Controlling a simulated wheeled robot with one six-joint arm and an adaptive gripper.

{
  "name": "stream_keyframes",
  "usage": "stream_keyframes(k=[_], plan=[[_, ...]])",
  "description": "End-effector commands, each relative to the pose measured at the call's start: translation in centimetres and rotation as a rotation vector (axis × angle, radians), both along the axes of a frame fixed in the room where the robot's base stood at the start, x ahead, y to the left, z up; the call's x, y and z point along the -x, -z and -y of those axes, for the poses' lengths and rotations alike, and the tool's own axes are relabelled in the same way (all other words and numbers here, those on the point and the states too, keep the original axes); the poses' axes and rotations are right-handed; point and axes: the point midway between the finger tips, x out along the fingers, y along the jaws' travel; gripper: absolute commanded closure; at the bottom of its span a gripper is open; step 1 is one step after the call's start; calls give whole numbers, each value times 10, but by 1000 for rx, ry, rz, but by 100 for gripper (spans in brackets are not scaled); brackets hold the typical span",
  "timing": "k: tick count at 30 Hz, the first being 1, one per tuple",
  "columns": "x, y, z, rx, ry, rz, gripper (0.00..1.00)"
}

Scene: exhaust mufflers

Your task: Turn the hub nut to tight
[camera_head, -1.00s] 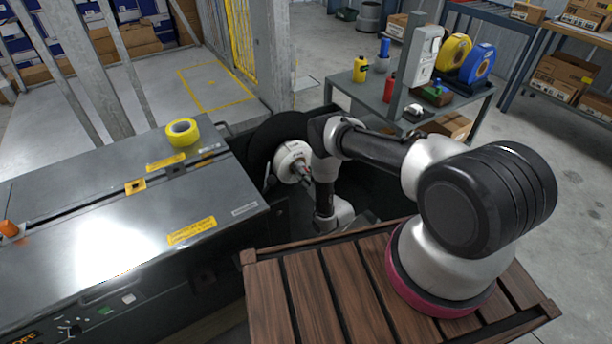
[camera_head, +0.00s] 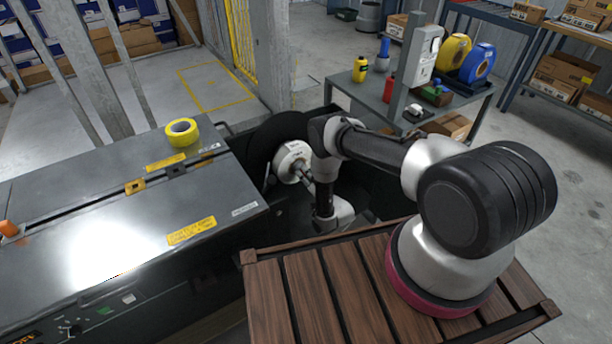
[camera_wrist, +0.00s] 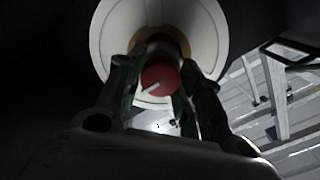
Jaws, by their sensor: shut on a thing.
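The hub nut (camera_wrist: 162,80) shows in the wrist view as a round red end with a white mark on it and a tan ring behind it. It sits at the centre of a pale round hub (camera_wrist: 112,40), which also shows in the head view (camera_head: 290,157) facing my arm. My gripper (camera_wrist: 154,84) has one finger on each side of the nut and is shut on it. In the head view my gripper (camera_head: 307,176) is small and partly dark in front of the hub, and the nut cannot be made out there.
A dark machine with a metal top (camera_head: 90,235) stands to the left, with a yellow tape roll (camera_head: 182,132) on it. A grey side table (camera_head: 345,92) with bottles and tape reels stands behind my arm. Dark surfaces lie close around the hub.

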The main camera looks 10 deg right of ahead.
Motion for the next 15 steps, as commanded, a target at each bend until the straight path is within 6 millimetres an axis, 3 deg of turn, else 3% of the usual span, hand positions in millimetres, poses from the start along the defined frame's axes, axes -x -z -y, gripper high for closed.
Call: stream_keyframes(k=[6, 7, 10, 15], plan=[[1, 1, 1, 1, 3, -2, 88], [1, 1, 1, 1, 3, -2, 62], [0, 1, 1, 0, 1, -2, 44], [0, 0, 0, 0, 1, -1, 42]])
